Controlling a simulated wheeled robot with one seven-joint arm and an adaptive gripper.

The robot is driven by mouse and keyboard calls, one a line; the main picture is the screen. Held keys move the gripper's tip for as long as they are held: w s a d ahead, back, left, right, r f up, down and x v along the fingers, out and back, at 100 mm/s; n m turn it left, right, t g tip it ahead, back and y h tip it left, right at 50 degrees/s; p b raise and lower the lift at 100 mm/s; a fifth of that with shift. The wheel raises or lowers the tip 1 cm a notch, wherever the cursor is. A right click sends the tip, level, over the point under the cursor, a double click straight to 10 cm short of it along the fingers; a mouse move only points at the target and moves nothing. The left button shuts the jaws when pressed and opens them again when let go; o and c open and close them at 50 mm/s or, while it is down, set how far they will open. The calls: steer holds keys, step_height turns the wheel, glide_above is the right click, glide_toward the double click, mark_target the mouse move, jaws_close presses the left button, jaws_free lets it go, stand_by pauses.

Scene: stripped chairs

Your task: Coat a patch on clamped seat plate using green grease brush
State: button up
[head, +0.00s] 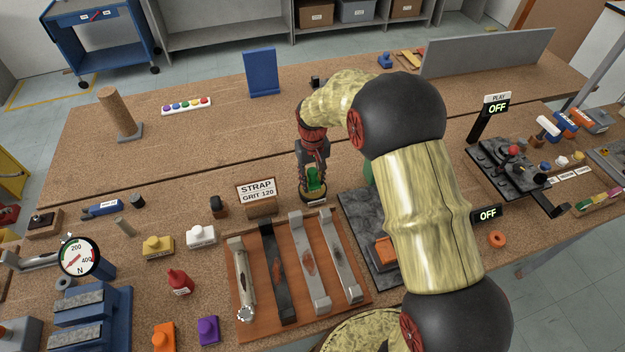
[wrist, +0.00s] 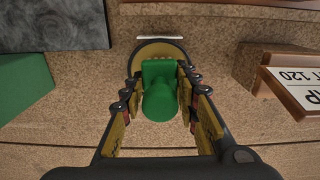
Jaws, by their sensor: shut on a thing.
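My gripper (head: 314,178) points down at the table behind the rack of metal straps. Its fingers are shut on a green brush handle (head: 317,183). In the wrist view my gripper (wrist: 160,95) has a finger on each side of the green handle (wrist: 160,100). A rounded tan and dark part shows around the handle's far end, low over the table; I cannot tell whether it touches. A dark grey plate (head: 360,225) lies to the right, partly hidden by my arm; its corner shows in the wrist view (wrist: 55,25). I cannot tell which plate is the clamped seat plate.
A wooden rack (head: 262,322) of metal straps and the STRAP GRIT 120 sign (head: 257,191) stand close by. A green object (wrist: 22,88) lies beside the grey plate. A dark fixture (head: 515,175) with a red knob stands right. The table behind is mostly clear.

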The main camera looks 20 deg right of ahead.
mark_target(313, 171)
steer(key=shift+f, duration=0.6)
stand_by(1.5)
steer(key=shift+r+p, duration=2.3)
steer(key=shift+r, duration=1.3)
